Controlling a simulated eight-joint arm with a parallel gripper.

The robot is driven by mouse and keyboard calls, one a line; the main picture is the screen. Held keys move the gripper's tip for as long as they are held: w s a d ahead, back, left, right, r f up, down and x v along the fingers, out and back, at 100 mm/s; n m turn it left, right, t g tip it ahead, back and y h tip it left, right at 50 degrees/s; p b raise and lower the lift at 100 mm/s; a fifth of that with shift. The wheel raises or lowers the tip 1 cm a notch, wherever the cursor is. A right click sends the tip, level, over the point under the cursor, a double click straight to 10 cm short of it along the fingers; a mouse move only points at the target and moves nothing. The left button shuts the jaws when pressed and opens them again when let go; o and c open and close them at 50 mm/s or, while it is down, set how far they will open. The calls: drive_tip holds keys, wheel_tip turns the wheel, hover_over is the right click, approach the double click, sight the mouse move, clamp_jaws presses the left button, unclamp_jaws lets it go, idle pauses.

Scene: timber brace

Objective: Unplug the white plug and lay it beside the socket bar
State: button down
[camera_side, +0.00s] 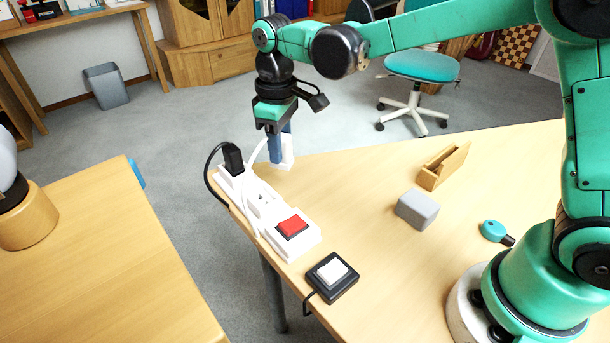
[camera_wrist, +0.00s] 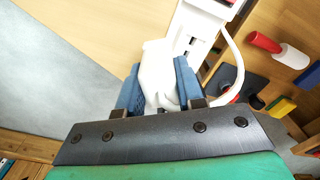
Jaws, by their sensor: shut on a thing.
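The white plug (camera_side: 288,151) is between the two blue fingers of my gripper (camera_side: 281,152), which are shut on it. The wrist view shows the plug (camera_wrist: 158,72) between the same fingers (camera_wrist: 160,88). In the side view it is out of the socket bar (camera_side: 262,204), to the right of the bar's far end and low at the table's far edge. I cannot tell whether it touches the tabletop. Its white cord (camera_wrist: 234,62) curves beside the bar (camera_wrist: 198,28). A black plug (camera_side: 232,158) sits in the bar's far end, and a red switch (camera_side: 292,225) is at the near end.
A black box with a white button (camera_side: 332,271) lies near the bar's near end. A grey block (camera_side: 417,209), a wooden holder (camera_side: 443,166) and a teal-handled object (camera_side: 494,231) are further right on the table (camera_side: 365,180). The tabletop between bar and block is clear.

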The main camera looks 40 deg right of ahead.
drive_tip(key=d, duration=0.8)
drive_tip(key=shift+s, duration=0.1)
idle(0.4)
drive_tip(key=shift+s+f, duration=0.65)
drive_tip(key=shift+s, duration=0.7)
drive_tip(key=shift+s+f, duration=0.6)
drive_tip(key=shift+s, duration=0.75)
drive_tip(key=shift+s+f, duration=0.65)
drive_tip(key=shift+s, duration=0.7)
wheel_tip(320, 180, up, 9)
drive_tip(key=w+m, duration=0.2)
drive_tip(key=m, duration=0.1)
wheel_tip(320, 180, up, 8)
drive_tip(key=m, duration=0.3)
hover_over(346, 203)
wheel_tip(346, 203, down, 20)
drive_tip(key=shift+s+r, duration=0.1)
drive_tip(key=shift+f, duration=0.3)
